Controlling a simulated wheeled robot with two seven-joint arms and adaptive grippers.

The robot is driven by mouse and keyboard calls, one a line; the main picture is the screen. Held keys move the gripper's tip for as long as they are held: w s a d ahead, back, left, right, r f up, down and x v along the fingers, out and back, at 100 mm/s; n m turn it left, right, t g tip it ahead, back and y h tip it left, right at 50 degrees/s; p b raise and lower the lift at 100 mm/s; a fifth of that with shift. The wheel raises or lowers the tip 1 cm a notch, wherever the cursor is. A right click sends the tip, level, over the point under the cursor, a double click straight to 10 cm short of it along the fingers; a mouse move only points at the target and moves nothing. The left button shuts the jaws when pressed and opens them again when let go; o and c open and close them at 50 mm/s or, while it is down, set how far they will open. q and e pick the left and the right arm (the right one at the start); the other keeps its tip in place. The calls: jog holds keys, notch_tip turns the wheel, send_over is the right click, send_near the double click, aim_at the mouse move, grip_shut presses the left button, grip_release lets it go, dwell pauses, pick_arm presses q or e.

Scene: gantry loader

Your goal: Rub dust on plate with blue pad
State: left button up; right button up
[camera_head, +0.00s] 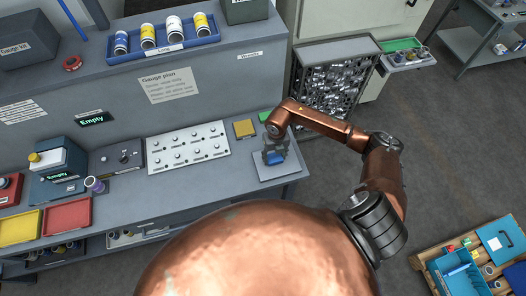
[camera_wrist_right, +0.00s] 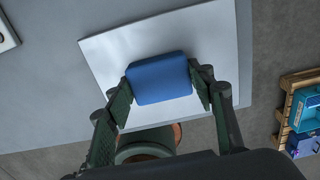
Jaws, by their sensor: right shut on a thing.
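My right gripper (camera_wrist_right: 166,90) is shut on the blue pad (camera_wrist_right: 159,79), one finger on each side of it. The plate (camera_wrist_right: 112,48) is a flat pale square on the bench, and the pad is over it; I cannot tell whether they touch. In the head view the plate (camera_head: 264,172) lies at the right end of the bench, with the blue pad (camera_head: 275,158) and my right gripper (camera_head: 274,153) above it. I cannot make out dust on the plate. My left gripper is not in view.
A yellow pad (camera_head: 244,128) and a white panel with several knobs (camera_head: 187,147) lie left of the plate. A wire bin (camera_head: 333,75) stands behind my right arm. A wooden pallet with blue boxes (camera_head: 427,264) is at the lower right. The bench's right edge is close to the plate.

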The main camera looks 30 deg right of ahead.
aim_at(263, 163)
jog(key=a, duration=0.2)
jog(key=w+a, duration=0.1)
jog(key=a, duration=0.1)
jog(key=shift+a, duration=0.4)
jog(key=shift+a+r+p, duration=0.1)
jog(key=shift+r+p, duration=0.15)
jog(key=shift+p, duration=0.1)
jog(key=shift+w+r+p, duration=0.15)
jog(key=shift+r+p, duration=0.15)
jog(key=shift+r, duration=0.65)
jog(key=shift+r+p, duration=0.45)
jog(key=shift+r, duration=0.25)
notch_tip(263, 163, up, 4)
jog(key=shift+r+p, duration=0.15)
jog(key=shift+p, duration=1.1)
